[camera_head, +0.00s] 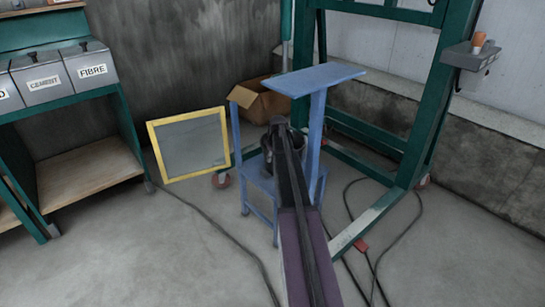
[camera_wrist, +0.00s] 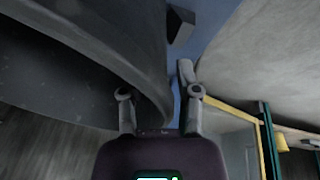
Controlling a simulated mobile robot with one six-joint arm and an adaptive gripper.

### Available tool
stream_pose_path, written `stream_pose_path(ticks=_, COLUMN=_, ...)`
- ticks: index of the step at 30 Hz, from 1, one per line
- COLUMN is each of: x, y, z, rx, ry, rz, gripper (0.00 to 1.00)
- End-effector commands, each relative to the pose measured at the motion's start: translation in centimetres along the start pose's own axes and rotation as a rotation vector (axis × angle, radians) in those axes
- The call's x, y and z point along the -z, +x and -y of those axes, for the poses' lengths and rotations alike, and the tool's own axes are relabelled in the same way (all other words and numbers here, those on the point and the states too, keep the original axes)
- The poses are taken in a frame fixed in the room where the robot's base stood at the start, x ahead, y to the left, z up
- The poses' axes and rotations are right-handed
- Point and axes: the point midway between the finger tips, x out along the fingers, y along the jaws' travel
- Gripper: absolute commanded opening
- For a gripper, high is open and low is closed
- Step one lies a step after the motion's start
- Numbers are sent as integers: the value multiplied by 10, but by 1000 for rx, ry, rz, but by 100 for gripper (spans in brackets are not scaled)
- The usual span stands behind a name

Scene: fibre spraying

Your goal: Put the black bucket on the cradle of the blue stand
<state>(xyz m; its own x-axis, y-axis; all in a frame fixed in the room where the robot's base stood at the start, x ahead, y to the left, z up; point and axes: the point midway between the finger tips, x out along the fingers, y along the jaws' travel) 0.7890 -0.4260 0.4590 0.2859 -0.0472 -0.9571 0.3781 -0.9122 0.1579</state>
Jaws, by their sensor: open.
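The blue stand (camera_head: 318,150) stands in the middle of the head view, with a flat top plate and a lower platform. The black bucket (camera_head: 299,141) shows only in part at the stand, mostly hidden behind my arm. In the wrist view the bucket (camera_wrist: 75,55) fills the upper left as a large dark curved wall, very close. My gripper (camera_wrist: 160,85) is open, with part of the bucket's wall between its fingers in the picture. I cannot tell whether they touch it. A small dark block (camera_wrist: 181,25) sits against the stand's blue surface (camera_wrist: 205,20). I cannot make out the cradle clearly.
A yellow-framed panel (camera_head: 190,145) and a cardboard box (camera_head: 262,103) stand left of and behind the stand. A green frame (camera_head: 425,110) rises at the right. Cables (camera_head: 375,250) lie on the floor. A shelf with labelled bins (camera_head: 90,67) is at the left.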

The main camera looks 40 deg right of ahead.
Motion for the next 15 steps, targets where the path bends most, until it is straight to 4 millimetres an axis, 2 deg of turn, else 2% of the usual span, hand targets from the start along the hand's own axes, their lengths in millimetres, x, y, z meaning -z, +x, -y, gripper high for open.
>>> stream_pose_path(ticks=15, x=1, y=-41, z=0, rx=0, ry=-1, rz=0, gripper=43)
